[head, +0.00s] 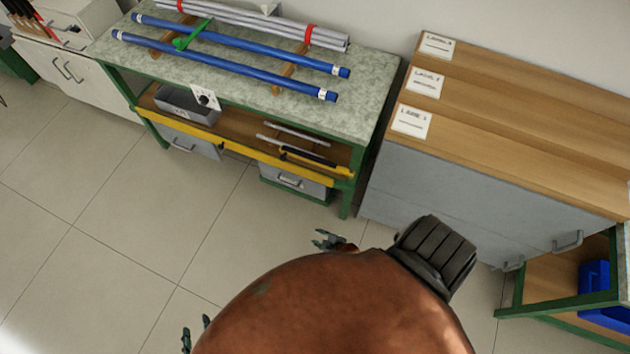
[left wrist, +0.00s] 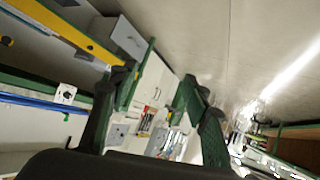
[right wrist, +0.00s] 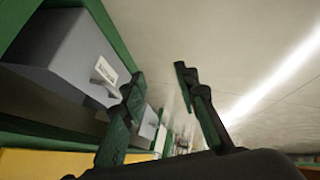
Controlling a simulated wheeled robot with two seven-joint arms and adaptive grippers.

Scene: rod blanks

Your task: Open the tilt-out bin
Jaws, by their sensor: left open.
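Two grey bin fronts with handles sit low under the green-framed bench, a left one (head: 190,145) and a right one (head: 293,180). Both look shut; I cannot tell which tilts out. A grey bin with a pale handle (right wrist: 75,52) is large in the right wrist view. A grey front (left wrist: 125,38) also shows in the left wrist view. My left gripper (head: 194,335) is open and empty, away from the bench; its fingers are apart in the left wrist view (left wrist: 160,95). My right gripper (head: 330,240) is open and empty, in front of the right bin, apart from it.
Blue rods (head: 235,65) and grey rods lie on the bench top (head: 365,85). A yellow rail (head: 240,150) runs along the bench's lower shelf. A grey cabinet (head: 450,190) with a wooden, labelled top stands right, with handles low on its front. The floor at left is clear.

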